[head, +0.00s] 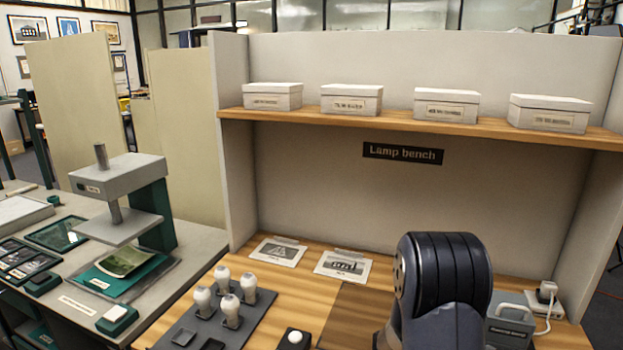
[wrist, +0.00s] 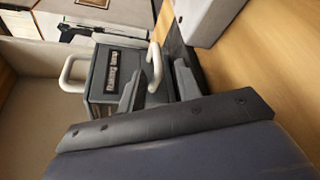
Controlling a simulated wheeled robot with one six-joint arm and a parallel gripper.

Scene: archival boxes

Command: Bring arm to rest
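In the head view my arm rises at the lower right of the lamp bench (head: 300,290), and its rounded dark link hides my gripper. Beyond the fingers is a grey box-shaped device (wrist: 97,80) with a label and white handles. I cannot tell whether a finger touches it. A grey device with a handle (head: 510,325) also stands right of my arm in the head view.
Several white lidded boxes stand on the wooden shelf (head: 400,122). White bulbs stand in a dark rack (head: 210,325) at the front left. Two picture cards (head: 343,266) lie behind it. A white plug (head: 547,291) with a cable is at right. A press (head: 118,205) stands on the left table.

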